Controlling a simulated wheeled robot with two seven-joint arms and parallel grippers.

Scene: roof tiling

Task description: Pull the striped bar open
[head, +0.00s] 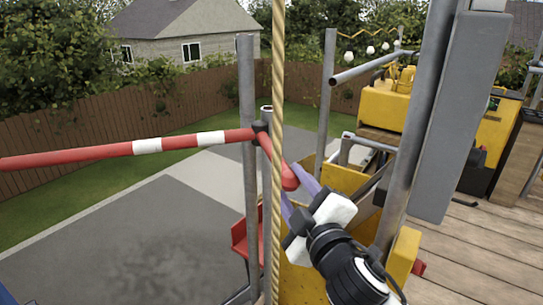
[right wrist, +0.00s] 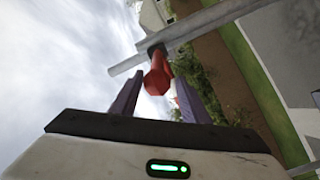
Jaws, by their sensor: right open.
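The striped bar (head: 147,146), red with white bands, reaches in from the left to an upright scaffold pole in the head view. Its short red end (head: 289,180) sticks out on the near side of that pole, past the rope. My right gripper (head: 293,186) is open, its purple fingers at this red end. In the right wrist view, the red end (right wrist: 157,80) lies between the fingertips of the open gripper (right wrist: 157,88), with gaps at the sides. I cannot tell whether a finger touches it. My left gripper is not in view.
A hanging rope (head: 277,90) passes in front of the bar near the pole (head: 248,100). A thick grey post (head: 412,130) and a yellow box-like part (head: 345,180) stand close to my right arm. A wooden deck (head: 470,240) lies at right.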

